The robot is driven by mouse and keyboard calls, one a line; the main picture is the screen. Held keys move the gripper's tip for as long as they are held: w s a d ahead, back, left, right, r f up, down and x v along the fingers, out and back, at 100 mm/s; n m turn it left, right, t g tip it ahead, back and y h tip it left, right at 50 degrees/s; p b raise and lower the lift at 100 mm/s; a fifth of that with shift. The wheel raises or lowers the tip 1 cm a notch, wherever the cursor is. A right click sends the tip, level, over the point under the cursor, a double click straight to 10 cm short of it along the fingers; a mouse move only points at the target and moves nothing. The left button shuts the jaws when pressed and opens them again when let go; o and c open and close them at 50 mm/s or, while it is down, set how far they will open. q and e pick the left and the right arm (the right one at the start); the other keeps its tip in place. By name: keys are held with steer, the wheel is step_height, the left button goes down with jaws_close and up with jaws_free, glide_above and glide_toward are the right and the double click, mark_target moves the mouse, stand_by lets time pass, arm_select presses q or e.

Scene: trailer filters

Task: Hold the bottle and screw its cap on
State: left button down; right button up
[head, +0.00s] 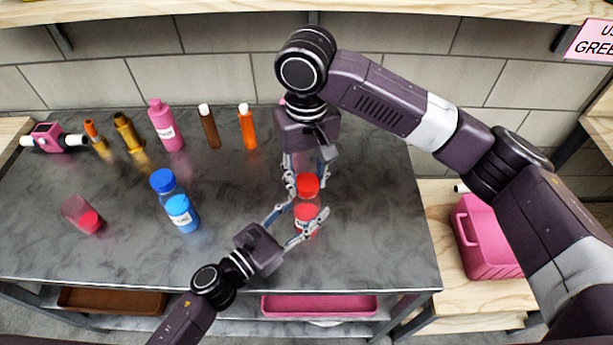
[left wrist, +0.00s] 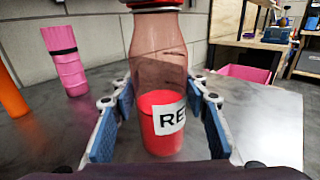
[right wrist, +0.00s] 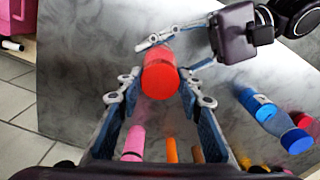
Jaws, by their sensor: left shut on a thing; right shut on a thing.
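The bottle (head: 306,216) is clear, with red liquid and a white label reading "RE". It stands upright on the grey worktop; its body also shows in the left wrist view (left wrist: 158,60). My left gripper (head: 308,222) is shut around the bottle's body, one finger on each side. The red cap (head: 308,185) is at the bottle's top and also shows in the right wrist view (right wrist: 160,79). My right gripper (head: 309,178) comes down from above and is shut on the cap. The cap hides the bottle's mouth, so I cannot tell how far it is seated.
A blue-capped bottle (head: 176,205) and a reddish container (head: 80,215) stand to the left. Pink (head: 166,128), brown (head: 209,128) and orange (head: 247,128) bottles line the back. The worktop (head: 375,220) is clear on the right. A pink bin (head: 485,240) stands beyond its right edge.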

arm_select(q)
steer(key=shift+d, duration=0.1)
arm_select(e)
steer(key=shift+w+m, duration=0.1)
steer(key=shift+m, duration=0.2)
steer(key=o, duration=1.4)
steer(key=shift+r, duration=0.1)
step_height(320, 180, up, 12)
steer(key=shift+f, duration=0.1)
arm_select(q)
steer(key=c, duration=1)
jaws_free()
steer(key=shift+c, duration=0.2)
steer(key=shift+s, duration=0.1)
